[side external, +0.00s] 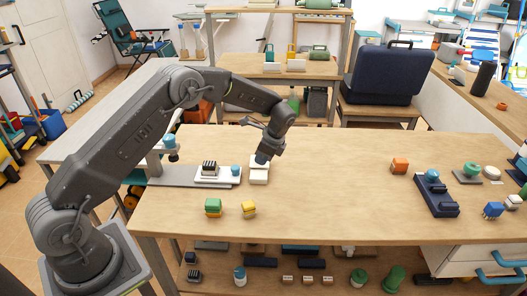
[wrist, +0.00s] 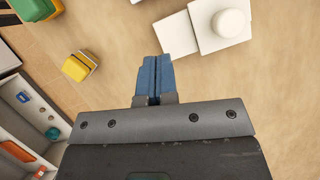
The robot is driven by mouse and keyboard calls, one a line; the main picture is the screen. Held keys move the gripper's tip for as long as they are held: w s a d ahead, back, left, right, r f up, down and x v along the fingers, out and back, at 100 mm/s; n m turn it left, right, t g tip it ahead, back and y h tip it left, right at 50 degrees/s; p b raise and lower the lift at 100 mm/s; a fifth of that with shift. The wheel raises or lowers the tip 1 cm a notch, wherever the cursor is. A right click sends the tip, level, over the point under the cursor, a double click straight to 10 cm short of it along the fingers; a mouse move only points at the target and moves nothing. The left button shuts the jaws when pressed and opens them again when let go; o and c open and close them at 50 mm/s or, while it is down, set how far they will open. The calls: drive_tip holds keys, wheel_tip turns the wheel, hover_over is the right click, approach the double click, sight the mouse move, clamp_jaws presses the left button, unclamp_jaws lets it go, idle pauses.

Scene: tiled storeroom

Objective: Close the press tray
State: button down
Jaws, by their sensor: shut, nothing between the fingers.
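A white tray (side external: 205,179) carries a black ridged piece (side external: 209,167) and a blue round piece (side external: 236,170). It sits at the right part of a flat grey plate (side external: 165,177) on the bench. In the wrist view the blue fingertips (wrist: 152,75) are together. A white flat part (wrist: 177,35) lies just beyond them, beside a white square with a round knob (wrist: 230,22). I cannot tell whether the fingers touch it.
A green-and-yellow block (side external: 213,208) and a yellow block (side external: 249,210) stand near the bench's front edge. An orange block (side external: 399,165) and a dark blue stand (side external: 437,195) are to the right. The wooden bench (side external: 325,185) is clear between.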

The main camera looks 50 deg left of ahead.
drive_tip(key=x, duration=0.5)
drive_tip(key=shift+s+a, duration=0.1)
drive_tip(key=shift+a, duration=0.1)
drive_tip(key=shift+s+a+r, duration=0.1)
drive_tip(key=shift+s+a, duration=0.5)
drive_tip(key=shift+a, duration=0.35)
drive_tip(key=shift+s+a, duration=0.35)
drive_tip(key=shift+a, duration=0.15)
